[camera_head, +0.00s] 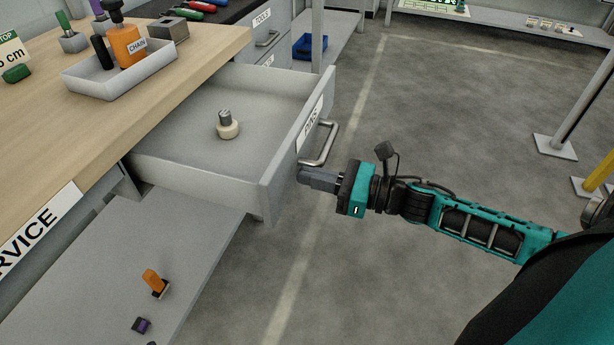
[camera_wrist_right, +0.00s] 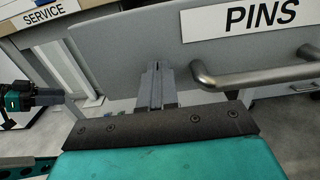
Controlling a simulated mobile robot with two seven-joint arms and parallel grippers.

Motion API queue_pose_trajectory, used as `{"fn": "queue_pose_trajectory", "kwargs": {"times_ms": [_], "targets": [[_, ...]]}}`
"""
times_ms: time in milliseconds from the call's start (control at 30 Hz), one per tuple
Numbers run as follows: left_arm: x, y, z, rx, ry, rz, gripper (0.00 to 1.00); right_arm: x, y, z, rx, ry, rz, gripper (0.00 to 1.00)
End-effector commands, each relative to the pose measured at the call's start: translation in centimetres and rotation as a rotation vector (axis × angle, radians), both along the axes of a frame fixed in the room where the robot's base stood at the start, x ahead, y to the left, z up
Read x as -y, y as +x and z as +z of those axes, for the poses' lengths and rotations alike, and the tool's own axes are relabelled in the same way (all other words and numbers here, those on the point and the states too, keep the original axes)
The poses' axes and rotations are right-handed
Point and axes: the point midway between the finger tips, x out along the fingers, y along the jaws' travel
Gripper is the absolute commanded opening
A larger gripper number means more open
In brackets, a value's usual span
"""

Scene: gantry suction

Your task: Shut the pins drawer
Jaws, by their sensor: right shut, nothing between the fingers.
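The pins drawer (camera_head: 190,172) stands pulled out from under the wooden bench top, its front panel facing right. Its grey front with the PINS label (camera_wrist_right: 262,18) fills much of the right wrist view. A bar handle (camera_head: 322,146) is fixed to the front, and it also shows in the right wrist view (camera_wrist_right: 250,76). A round pale part with a grey pin (camera_head: 228,127) sits inside the drawer. My right gripper (camera_head: 303,177) is shut and empty, its fingertips at the drawer front beside the near end of the handle. Whether they touch the panel I cannot tell. My left gripper is not in the head view.
The bench top (camera_head: 200,52) carries a white tray (camera_head: 75,82) with an orange CHAIN bottle (camera_head: 127,42). A lower shelf (camera_head: 190,270) holds an orange item (camera_head: 154,281). A blue bin (camera_head: 309,46) stands behind. The floor right of the drawer is clear.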

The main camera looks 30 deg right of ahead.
Motion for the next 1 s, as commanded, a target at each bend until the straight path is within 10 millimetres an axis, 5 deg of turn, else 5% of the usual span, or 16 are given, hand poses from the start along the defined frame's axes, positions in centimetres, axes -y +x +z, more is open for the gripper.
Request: {"fn": "queue_pose_trajectory", "kwargs": {"times_ms": [667,1000], "targets": [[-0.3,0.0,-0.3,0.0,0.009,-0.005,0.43,-1.0,1.1,0.0,0.0,0.0,-0.001,0.0],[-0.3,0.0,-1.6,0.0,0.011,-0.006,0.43,-4.0,4.8,0.0,0.007,0.002,-0.001,0.0]]}}
